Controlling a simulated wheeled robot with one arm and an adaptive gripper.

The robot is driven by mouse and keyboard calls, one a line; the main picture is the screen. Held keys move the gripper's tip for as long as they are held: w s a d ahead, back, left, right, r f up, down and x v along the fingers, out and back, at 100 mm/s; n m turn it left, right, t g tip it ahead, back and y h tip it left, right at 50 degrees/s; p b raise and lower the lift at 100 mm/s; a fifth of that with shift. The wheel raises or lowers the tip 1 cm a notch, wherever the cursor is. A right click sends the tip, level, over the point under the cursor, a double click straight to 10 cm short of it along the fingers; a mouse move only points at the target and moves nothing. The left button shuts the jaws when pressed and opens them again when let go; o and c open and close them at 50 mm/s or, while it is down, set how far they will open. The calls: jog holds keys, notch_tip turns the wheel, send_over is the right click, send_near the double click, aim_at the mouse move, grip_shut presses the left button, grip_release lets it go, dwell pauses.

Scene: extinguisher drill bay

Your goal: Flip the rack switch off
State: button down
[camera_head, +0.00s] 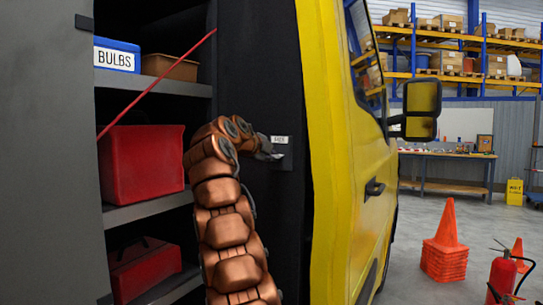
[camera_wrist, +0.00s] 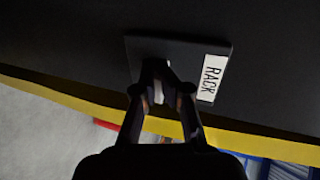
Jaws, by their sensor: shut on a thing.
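The rack switch has a dark plate (camera_wrist: 215,55) with a white label reading RACK (camera_wrist: 212,78), seen turned on its side in the wrist view. In the head view the plate (camera_head: 286,162) sits on the dark panel beside the shelves, with its small label (camera_head: 280,140) above. My gripper (camera_wrist: 161,82) is at the plate, its fingers closed around the small switch lever, which they mostly hide. In the head view my gripper (camera_head: 270,154) reaches the plate from the left. I cannot tell which position the lever is in.
Left of the panel, shelves hold a blue BULBS bin (camera_head: 117,56), a brown box (camera_head: 170,67) and red cases (camera_head: 143,165). A thin red rod (camera_head: 160,80) slants across them. The yellow vehicle body (camera_head: 335,150) stands right. Orange cones (camera_head: 445,245) and an extinguisher (camera_head: 503,277) stand on the floor.

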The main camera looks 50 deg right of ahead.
jog(key=shift+s+d+r+p, duration=0.15)
jog(key=shift+r+p, duration=0.05)
jog(key=shift+r, duration=0.25)
jog(key=shift+s+d+r+p, duration=0.1)
jog(key=shift+r+p, duration=0.05)
jog(key=shift+r, duration=0.25)
jog(key=shift+a, duration=0.1)
jog(key=r+v, duration=0.1)
jog(key=v, duration=1.3)
jog(key=shift+w+d, duration=0.15)
jog(key=shift+d, duration=0.1)
jog(key=shift+r, duration=0.1)
